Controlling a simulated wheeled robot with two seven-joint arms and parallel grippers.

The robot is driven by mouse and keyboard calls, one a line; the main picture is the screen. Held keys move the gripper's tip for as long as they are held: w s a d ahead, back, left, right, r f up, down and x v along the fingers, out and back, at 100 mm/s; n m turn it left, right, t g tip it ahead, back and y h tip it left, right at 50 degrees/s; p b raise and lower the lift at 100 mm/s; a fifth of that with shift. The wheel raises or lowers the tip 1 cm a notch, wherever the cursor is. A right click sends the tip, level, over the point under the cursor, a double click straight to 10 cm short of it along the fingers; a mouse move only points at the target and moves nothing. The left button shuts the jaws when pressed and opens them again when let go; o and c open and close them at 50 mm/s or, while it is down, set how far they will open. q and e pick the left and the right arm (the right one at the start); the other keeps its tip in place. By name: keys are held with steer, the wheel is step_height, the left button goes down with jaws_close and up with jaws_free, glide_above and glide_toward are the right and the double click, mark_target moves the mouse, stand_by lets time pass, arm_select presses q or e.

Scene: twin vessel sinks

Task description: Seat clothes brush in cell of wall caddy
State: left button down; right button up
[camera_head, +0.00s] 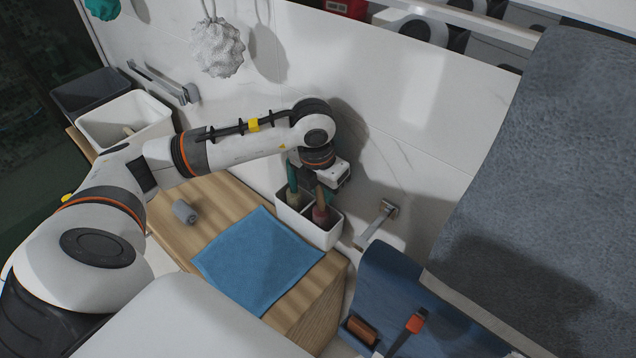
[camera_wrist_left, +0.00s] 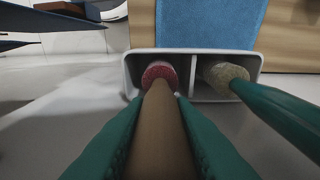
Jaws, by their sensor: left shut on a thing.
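The wall caddy (camera_head: 325,237) is a white box with two cells at the back edge of the wooden counter. It also shows in the left wrist view (camera_wrist_left: 195,54). My left gripper (camera_head: 326,178) is above it, shut on the tan handle of a brush (camera_wrist_left: 160,120) with a red head (camera_head: 321,214), presumably the clothes brush. The red head is at the mouth of one cell, its lower end hidden in the head view; how deep it sits I cannot tell. A green-handled brush (camera_wrist_left: 275,110) with a beige head leans in the other cell.
A blue cloth (camera_head: 258,262) lies on the counter before the caddy, with a grey roll (camera_head: 184,212) to its left. A wall bar (camera_head: 372,228) juts out right of the caddy. White (camera_head: 125,122) and dark (camera_head: 88,92) bins stand at the left.

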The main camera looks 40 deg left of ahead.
arm_select(q)
steer(key=shift+w+a+f, duration=0.2)
steer(key=shift+w+a, duration=0.05)
steer(key=shift+a, duration=0.05)
steer(key=shift+s+d+r, duration=0.1)
steer(key=shift+s+d, duration=0.2)
steer(key=shift+d, duration=0.1)
steer(key=shift+s+d+b, duration=0.1)
steer(key=shift+d+b, duration=0.05)
steer(key=shift+b, duration=0.15)
steer(key=c, duration=1.5)
jaws_free()
steer(key=shift+c, duration=0.2)
steer(key=o, duration=0.3)
steer(key=shift+a, duration=0.2)
arm_select(e)
steer(key=shift+f, duration=0.2)
